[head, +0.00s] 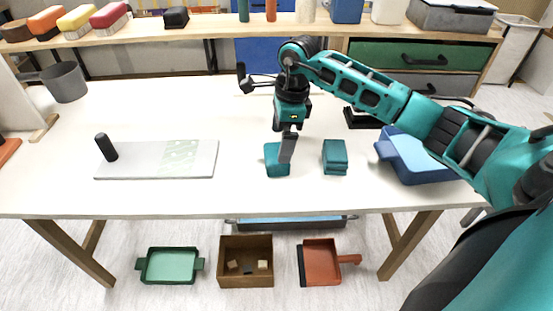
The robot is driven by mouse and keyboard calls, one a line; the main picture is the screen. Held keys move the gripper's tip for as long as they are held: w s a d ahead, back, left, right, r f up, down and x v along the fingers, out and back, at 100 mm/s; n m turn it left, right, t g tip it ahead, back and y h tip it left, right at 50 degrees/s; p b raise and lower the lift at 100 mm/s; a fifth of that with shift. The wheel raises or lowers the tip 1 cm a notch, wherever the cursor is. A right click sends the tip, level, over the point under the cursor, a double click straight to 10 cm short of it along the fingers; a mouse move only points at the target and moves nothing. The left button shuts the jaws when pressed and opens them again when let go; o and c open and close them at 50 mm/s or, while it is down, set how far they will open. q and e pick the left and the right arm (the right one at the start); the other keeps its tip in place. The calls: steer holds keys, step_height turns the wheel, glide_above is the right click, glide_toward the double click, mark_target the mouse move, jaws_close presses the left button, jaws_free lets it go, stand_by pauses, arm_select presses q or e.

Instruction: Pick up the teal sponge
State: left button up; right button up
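Two small teal things lie on the white table (150,205). One is a teal block (271,158) with an uneven top near the table's middle. The other is a layered teal piece (335,157) a little to its right. I cannot tell for certain which one is the sponge. My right gripper (286,158) points down at the left teal block, and a grey finger covers part of it. Whether the fingers are closed on the block, or only beside it, is unclear. My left gripper is not in view.
A grey board (140,162) with a black handle lies to the left. A blue tray (420,165) sits to the right, partly under my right arm. A grey bucket (66,84) stands at the back left. The table's front left is clear.

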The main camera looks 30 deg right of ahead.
mark_target(277, 152)
steer(key=shift+w+a+f, duration=0.1)
steer(key=shift+a+f, duration=0.1)
steer(key=shift+f, duration=0.7)
steer(key=shift+w+a+f, duration=0.1)
steer(key=shift+a+f, duration=0.05)
steer(key=shift+f, duration=0.75)
steer(key=shift+w+a+f, duration=0.1)
steer(key=shift+a+f, duration=0.1)
steer(key=shift+f, duration=0.7)
steer(key=shift+c, duration=0.3)
steer(key=c, duration=0.6)
